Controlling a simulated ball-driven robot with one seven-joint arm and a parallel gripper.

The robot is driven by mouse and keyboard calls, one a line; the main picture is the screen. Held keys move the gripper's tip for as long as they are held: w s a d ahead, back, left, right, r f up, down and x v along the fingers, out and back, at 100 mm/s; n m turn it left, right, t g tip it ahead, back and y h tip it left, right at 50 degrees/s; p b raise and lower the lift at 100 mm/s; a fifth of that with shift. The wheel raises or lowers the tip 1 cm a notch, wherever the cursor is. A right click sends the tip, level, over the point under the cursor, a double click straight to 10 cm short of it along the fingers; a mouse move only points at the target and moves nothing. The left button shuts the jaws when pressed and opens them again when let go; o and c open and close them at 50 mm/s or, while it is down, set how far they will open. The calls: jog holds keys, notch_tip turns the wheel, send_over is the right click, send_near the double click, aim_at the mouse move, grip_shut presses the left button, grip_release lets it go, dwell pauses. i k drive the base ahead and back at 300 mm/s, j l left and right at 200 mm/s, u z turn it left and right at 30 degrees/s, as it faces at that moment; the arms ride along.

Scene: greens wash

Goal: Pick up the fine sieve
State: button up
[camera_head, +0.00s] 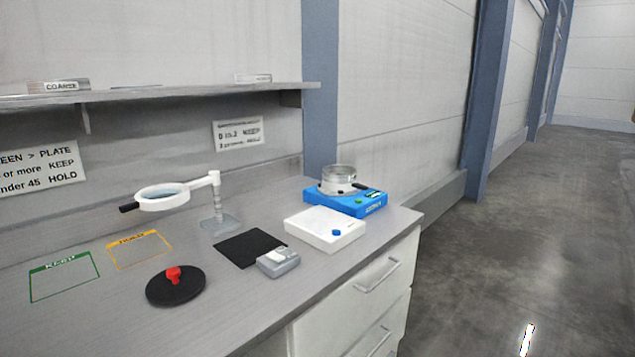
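No sieve can be read as the fine one. A round clear-and-metal vessel (338,175), possibly a sieve, sits on a blue device (345,201) at the right end of the bench. On the wall shelf, a label reading COARSE (60,86) stands at the left, with a low grey item beside it. A second small label (253,78) stands toward the shelf's right end; its text is too small to read. My gripper is not in view.
On the bench (225,308) are a magnifier (216,200) on a stand, a white box (325,230), a black mat (248,247), a small grey device (278,262), and a black disc (185,288) with a red knob. Green (64,276) and yellow (139,250) outlines are empty. Floor at right is clear.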

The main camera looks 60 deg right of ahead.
aim_at(335, 173)
jog(key=i+j+z, duration=0.1)
jog(key=i+z, duration=0.3)
jog(key=i+j+z, duration=0.25)
jog(key=z, duration=0.15)
